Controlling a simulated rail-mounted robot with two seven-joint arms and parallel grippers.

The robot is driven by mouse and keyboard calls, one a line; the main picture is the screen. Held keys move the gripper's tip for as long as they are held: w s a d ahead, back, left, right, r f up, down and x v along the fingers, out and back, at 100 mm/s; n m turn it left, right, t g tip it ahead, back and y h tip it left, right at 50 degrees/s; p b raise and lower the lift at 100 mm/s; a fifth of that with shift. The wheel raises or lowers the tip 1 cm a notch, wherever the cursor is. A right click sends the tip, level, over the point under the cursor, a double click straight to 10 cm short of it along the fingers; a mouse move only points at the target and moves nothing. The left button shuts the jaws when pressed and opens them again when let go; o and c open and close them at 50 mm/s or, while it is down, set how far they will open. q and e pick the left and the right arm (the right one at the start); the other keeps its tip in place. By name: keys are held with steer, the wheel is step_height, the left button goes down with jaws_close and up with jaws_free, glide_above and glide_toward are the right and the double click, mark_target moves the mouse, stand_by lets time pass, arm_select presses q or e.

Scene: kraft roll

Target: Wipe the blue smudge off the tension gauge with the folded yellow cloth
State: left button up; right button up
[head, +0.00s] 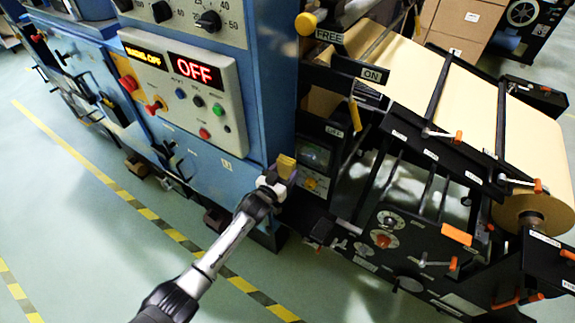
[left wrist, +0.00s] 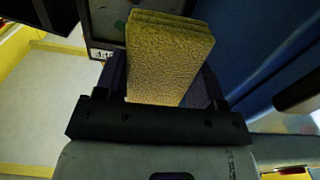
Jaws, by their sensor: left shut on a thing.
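My left gripper (head: 279,177) is shut on the folded yellow cloth (head: 286,165), beside the lower corner of the blue cabinet. In the left wrist view the cloth (left wrist: 168,55) stands out from between the fingers in several layers. The tension gauge (head: 316,153) is the dark-framed window on the black panel just right of the cloth. Part of it shows behind the cloth in the left wrist view (left wrist: 110,22); the cloth hides the rest. I cannot tell whether the cloth touches it. The blue smudge is not clear at this size. My right gripper is not in view.
The blue cabinet (head: 272,80) rises close on the left of the cloth, with a control box (head: 185,95) reading OFF. The kraft roll machine (head: 400,225) fills the right. Open floor lies in front.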

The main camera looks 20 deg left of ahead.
arm_select(q)
steer(key=shift+s, duration=0.2)
stand_by(0.3)
steer(key=shift+w, duration=0.1)
steer(key=shift+w+d+f+b, duration=0.1)
steer(key=shift+w+f+b, duration=0.1)
steer(key=shift+w+b, duration=0.55)
steer(key=w+b, duration=0.3)
steer(key=w+d+b, duration=0.1)
steer(key=w, duration=0.1)
steer(key=shift+w+b, duration=0.1)
steer(key=shift+b, duration=0.2)
steer(key=shift+r, duration=0.1)
